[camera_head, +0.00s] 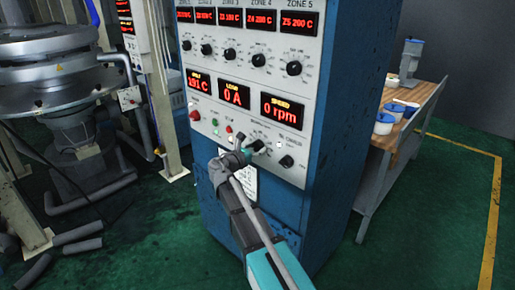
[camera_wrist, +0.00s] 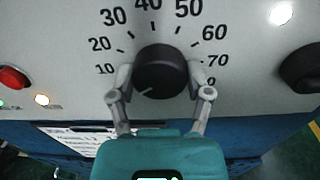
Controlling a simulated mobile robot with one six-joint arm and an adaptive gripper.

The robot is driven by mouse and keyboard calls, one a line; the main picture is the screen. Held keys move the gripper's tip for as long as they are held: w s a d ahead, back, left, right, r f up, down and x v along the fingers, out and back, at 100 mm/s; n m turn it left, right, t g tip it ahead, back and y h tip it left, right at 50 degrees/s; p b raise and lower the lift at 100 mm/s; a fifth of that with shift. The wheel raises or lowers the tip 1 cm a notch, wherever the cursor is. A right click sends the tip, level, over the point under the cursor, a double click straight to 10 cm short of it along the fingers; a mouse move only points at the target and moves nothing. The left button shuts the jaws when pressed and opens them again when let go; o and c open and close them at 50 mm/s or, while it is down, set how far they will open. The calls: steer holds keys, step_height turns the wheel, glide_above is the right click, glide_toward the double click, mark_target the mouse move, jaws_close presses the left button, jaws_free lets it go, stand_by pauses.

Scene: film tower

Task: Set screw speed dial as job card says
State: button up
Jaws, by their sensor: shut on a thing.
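A black round dial (camera_wrist: 160,70) sits on the light panel, with printed numbers from 10 to 70 visible around it. Its white mark points to the lower left, below the 10. My gripper (camera_wrist: 160,84) is shut on the dial, one finger on each side. In the head view my gripper (camera_head: 252,149) reaches the lower panel of the blue cabinet and partly hides the dial. The speed display (camera_head: 282,110) reads 0 rpm. A white sheet (camera_head: 243,187) on the cabinet front, partly behind my arm, is too small to read.
Another black knob (camera_head: 286,161) is right of the dial, and a red button (camera_head: 195,115) is to the left. Zone knobs line the panel above. A wooden bench (camera_head: 412,120) with tubs stands at the right. Machinery and pipes stand at the left.

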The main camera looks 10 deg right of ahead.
steer(key=shift+m, duration=0.3)
steer(key=m, duration=0.5)
steer(key=shift+a, duration=0.1)
steer(key=m, duration=0.6)
steer(key=shift+b, duration=0.35)
steer(key=o, duration=0.9)
steer(key=shift+a, duration=0.1)
steer(key=shift+o, duration=1.3)
steer(key=shift+m, duration=0.3)
steer(key=shift+d+m+p, duration=0.3)
steer(key=shift+p, duration=0.15)
